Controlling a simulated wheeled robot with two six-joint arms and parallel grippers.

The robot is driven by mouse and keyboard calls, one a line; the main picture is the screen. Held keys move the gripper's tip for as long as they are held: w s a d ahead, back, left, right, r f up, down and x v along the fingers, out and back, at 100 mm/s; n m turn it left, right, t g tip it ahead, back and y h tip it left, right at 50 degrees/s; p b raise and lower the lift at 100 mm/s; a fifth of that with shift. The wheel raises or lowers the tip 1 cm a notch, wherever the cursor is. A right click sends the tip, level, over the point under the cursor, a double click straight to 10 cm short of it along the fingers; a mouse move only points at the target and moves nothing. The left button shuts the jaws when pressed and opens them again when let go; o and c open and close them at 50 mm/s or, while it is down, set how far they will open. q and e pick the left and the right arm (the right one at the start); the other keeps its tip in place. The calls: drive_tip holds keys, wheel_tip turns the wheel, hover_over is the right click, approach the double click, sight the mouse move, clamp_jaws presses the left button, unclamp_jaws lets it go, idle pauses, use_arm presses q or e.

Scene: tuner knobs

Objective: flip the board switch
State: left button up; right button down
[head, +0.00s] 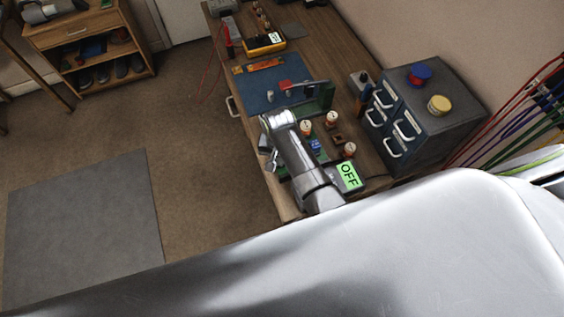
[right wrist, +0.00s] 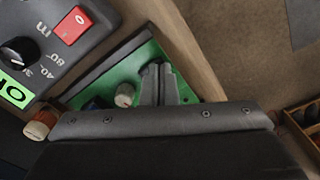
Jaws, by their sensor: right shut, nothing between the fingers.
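The green board (head: 285,171) lies on the bench, largely covered by my right arm in the head view. In the head view the right gripper (head: 269,157) is at the bench's front edge. I cannot make out the board switch for certain. My left gripper is not in view.
A grey box with a green OFF display (head: 349,175) stands beside the board; its red switch (right wrist: 75,24) and black knob (right wrist: 19,50) show in the wrist view. Orange-and-white knobs (head: 331,118) stand nearby. A drawer cabinet (head: 437,125) stands at the right. The blue mat (head: 262,93) lies beyond.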

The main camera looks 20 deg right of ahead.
drive_tip(key=shift+r+p, duration=1.3)
drive_tip(key=shift+p, duration=0.25)
drive_tip(key=shift+r, duration=2.1)
